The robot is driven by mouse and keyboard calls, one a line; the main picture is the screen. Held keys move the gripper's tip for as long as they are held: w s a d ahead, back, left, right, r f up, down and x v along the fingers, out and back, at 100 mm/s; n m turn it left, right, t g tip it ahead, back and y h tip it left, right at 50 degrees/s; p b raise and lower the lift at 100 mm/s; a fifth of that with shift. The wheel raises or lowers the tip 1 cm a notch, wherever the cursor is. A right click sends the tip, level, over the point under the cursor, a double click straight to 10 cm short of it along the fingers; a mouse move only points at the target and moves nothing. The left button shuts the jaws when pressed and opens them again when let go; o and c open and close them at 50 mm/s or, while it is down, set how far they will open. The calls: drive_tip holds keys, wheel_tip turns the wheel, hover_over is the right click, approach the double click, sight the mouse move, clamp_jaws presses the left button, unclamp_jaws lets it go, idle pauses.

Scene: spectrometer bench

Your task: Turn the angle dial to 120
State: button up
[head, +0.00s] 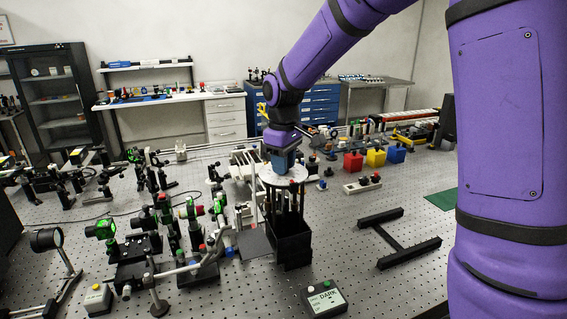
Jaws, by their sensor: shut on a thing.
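The angle dial (267,179) looks like a pale round disc on top of a black stand with several dark posts (292,245), in the middle of the bench. My gripper (284,171) comes straight down over the disc's middle and is shut on the dial there. My gripper hides the middle and back of the disc. The dial's marks and reading are too small to make out.
Optical mounts with green parts (192,211) crowd the bench to the left. A DARK box (324,299) with buttons stands in front. Red (352,161), yellow (376,158) and blue (396,153) blocks stand behind right. A black H-shaped frame (400,240) lies right, with bare bench around it.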

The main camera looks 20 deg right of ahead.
drive_tip(key=m, duration=1)
drive_tip(key=shift+m, duration=0.3)
idle(0.4)
drive_tip(key=o, duration=0.9)
wheel_tip(320, 180, up, 10)
drive_tip(key=shift+r, duration=0.45)
